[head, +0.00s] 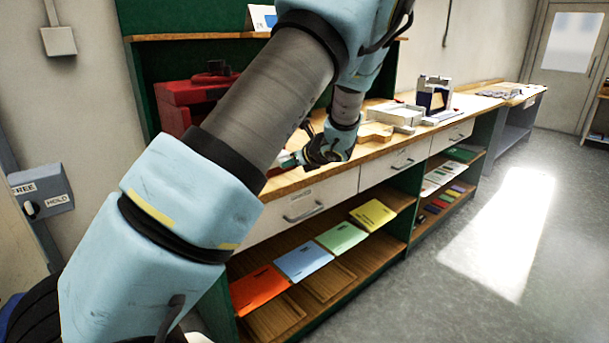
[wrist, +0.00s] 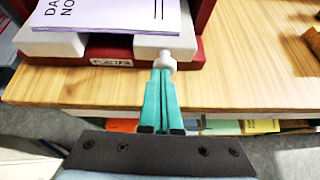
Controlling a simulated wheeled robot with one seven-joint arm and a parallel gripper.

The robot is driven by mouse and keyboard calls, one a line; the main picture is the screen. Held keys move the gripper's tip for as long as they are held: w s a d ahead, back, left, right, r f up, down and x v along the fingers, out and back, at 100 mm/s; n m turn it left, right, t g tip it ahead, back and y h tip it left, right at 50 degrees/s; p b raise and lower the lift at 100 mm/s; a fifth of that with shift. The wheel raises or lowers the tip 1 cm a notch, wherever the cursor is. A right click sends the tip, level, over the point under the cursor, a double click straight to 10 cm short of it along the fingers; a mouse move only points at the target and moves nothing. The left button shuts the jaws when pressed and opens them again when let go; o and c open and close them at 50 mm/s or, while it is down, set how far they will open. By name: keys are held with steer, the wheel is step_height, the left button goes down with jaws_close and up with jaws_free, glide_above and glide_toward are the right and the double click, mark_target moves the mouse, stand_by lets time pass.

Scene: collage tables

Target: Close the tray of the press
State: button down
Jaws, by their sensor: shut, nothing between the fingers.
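The red press (head: 183,95) stands on the wooden bench in the head view, partly hidden by my arm. Its red base (wrist: 190,54) fills the top left of the wrist view. The pale tray (wrist: 52,44) juts out at the front of the base, with a printed paper stack (wrist: 105,14) on it. A pale round knob (wrist: 165,60) sits on the tray's front, at its right side. My gripper (wrist: 163,72) has its teal fingers together, tips at the knob; I cannot tell whether they touch it. In the head view the gripper (head: 288,160) is small beside the press.
A wooden tray (head: 375,132) and a white box (head: 397,115) stand farther along the bench. Drawers (head: 305,208) and shelves with coloured folders (head: 303,260) lie below. The floor at right is clear.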

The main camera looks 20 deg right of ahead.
steer(key=w+a, duration=0.1)
steer(key=w, duration=0.2)
steer(key=w+a, duration=0.2)
steer(key=w, duration=0.1)
steer(key=w+a, duration=0.1)
steer(key=w, duration=0.2)
steer(key=shift+a, duration=0.15)
steer(key=shift+w+a+r, duration=0.1)
steer(key=shift+w+a, duration=0.05)
